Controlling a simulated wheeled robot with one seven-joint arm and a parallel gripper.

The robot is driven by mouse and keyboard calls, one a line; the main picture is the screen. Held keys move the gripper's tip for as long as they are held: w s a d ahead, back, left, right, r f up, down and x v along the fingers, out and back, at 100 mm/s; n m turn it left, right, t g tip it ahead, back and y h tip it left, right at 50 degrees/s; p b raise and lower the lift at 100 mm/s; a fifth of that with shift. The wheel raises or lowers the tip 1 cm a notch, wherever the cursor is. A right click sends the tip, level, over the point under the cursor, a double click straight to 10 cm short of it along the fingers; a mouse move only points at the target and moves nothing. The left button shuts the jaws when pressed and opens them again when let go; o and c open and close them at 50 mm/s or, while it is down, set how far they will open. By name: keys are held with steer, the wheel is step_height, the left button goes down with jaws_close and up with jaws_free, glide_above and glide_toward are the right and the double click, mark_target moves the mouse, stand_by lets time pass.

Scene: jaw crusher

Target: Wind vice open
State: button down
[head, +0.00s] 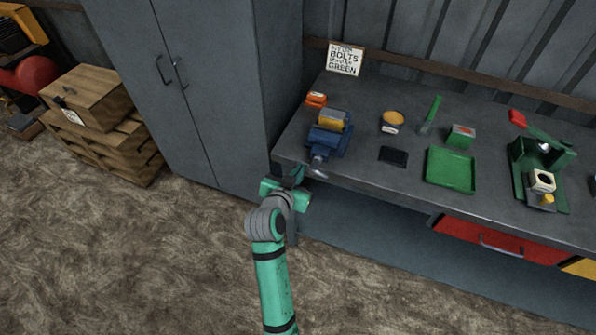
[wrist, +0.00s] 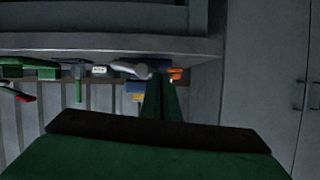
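The blue vice (head: 328,140) stands on the left front corner of the workbench, with a yellow-topped block (head: 333,119) at its back. Its grey handle (head: 318,170) sticks out over the bench's front edge. My gripper (head: 297,177) is just left of and below the handle, in front of the bench, and looks apart from it. In the wrist view, which looks upside down, the dark green fingers (wrist: 160,82) lie side by side and look shut, with nothing visible between them. The handle (wrist: 130,69) shows just left of the fingertips, and the vice (wrist: 135,87) is partly hidden behind them.
The bench also holds an orange item (head: 316,99), a round tin (head: 392,121), a black pad (head: 393,156), a green tray (head: 451,168) and a green machine (head: 540,165). A grey cabinet (head: 200,85) stands left of the bench. Open floor lies in front.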

steer(key=shift+d, duration=0.35)
steer(key=w+r+v, duration=0.1)
steer(key=r+v, duration=0.1)
steer(key=v, duration=1.1)
steer(key=shift+d+r, duration=0.2)
steer(key=shift+r, duration=0.05)
steer(key=shift+s, duration=0.15)
